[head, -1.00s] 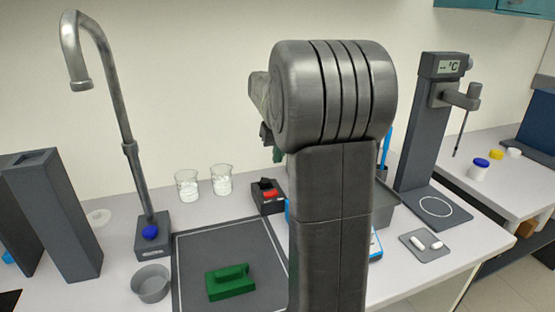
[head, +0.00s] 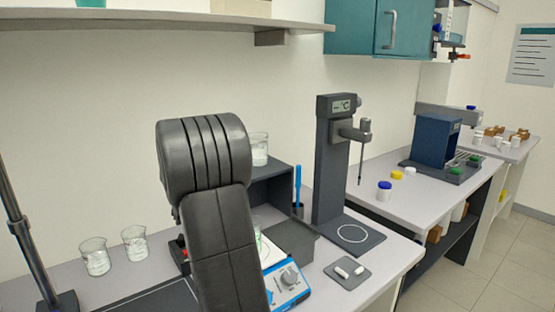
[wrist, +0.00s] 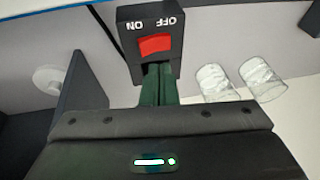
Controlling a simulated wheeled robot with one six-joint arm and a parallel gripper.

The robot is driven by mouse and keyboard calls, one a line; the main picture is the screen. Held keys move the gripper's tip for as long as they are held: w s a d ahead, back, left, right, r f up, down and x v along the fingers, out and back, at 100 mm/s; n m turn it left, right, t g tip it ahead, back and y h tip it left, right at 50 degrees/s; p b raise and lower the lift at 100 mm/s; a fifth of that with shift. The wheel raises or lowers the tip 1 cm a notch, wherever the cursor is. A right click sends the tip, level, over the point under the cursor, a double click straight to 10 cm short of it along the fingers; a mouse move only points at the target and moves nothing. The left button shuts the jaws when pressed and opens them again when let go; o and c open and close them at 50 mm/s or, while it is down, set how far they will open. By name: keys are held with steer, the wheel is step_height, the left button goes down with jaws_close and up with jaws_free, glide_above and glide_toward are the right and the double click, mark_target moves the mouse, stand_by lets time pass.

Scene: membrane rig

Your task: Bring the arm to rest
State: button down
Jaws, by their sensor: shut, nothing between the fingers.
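My arm fills the centre-left of the head view and hides my gripper there. In the wrist view my gripper (wrist: 158,85) shows its green fingers together and empty. Their tips overlap the lower part of a dark switch box (wrist: 150,22) with a red rocker and ON/OFF lettering; I cannot tell whether they touch it. The box (head: 177,257) is mostly hidden behind my arm in the head view.
Two glass beakers (head: 95,256) (head: 135,243) stand left of my arm. A blue hotplate (head: 289,284), a dark stand with a display (head: 331,160) and a small tray (head: 347,271) are to the right. A shelf (head: 150,15) runs overhead.

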steer(key=v, duration=0.6)
steer(key=shift+r, duration=0.15)
steer(key=shift+s, duration=0.15)
